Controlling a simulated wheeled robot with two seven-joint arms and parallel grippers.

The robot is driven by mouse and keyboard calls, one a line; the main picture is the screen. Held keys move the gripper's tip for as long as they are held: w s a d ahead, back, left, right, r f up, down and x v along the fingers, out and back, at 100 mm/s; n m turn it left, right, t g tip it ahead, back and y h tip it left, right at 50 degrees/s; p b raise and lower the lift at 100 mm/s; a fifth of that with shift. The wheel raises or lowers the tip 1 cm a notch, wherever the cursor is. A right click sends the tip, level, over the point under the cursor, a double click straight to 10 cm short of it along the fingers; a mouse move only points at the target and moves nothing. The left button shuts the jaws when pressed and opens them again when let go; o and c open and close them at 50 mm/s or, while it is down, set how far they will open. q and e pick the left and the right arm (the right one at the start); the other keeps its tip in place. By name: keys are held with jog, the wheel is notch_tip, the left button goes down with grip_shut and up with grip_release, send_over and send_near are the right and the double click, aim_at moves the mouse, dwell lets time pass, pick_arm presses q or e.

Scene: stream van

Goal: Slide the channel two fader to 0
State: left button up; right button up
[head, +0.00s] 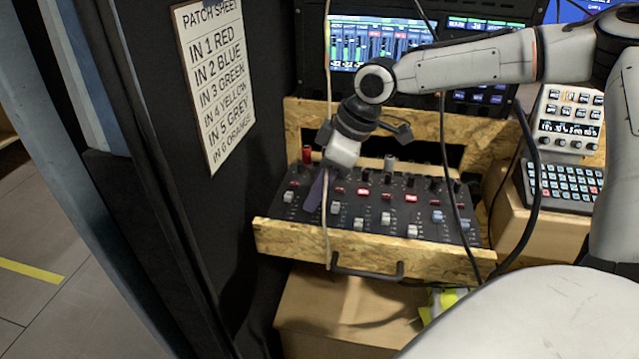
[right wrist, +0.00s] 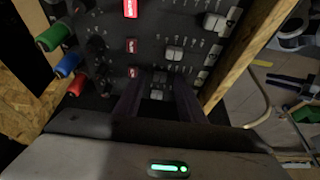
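The audio mixer (head: 375,205) sits in a wooden drawer, with a row of grey fader caps set at different heights. My right gripper (head: 318,193) reaches down over its left part. In the right wrist view, the two dark purple fingers of my right gripper (right wrist: 160,98) stand apart, one on each side of a grey fader cap (right wrist: 157,93). This cap appears to be the channel two fader, second from the left in the head view, where the gripper hides it. I cannot tell whether the fingers touch it. My left gripper is out of view.
A patch sheet (head: 215,75) hangs on the dark wall at left. A pale cable (head: 326,240) hangs in front of the drawer, and a black cable (head: 450,190) crosses the mixer's right side. A control panel (head: 567,185) stands at right. Coloured plugs (right wrist: 52,37) rise behind the knobs.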

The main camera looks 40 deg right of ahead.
jog(key=p+v, duration=0.2)
jog(key=v, duration=0.8)
jog(key=shift+p, duration=0.3)
jog(key=shift+r, duration=0.1)
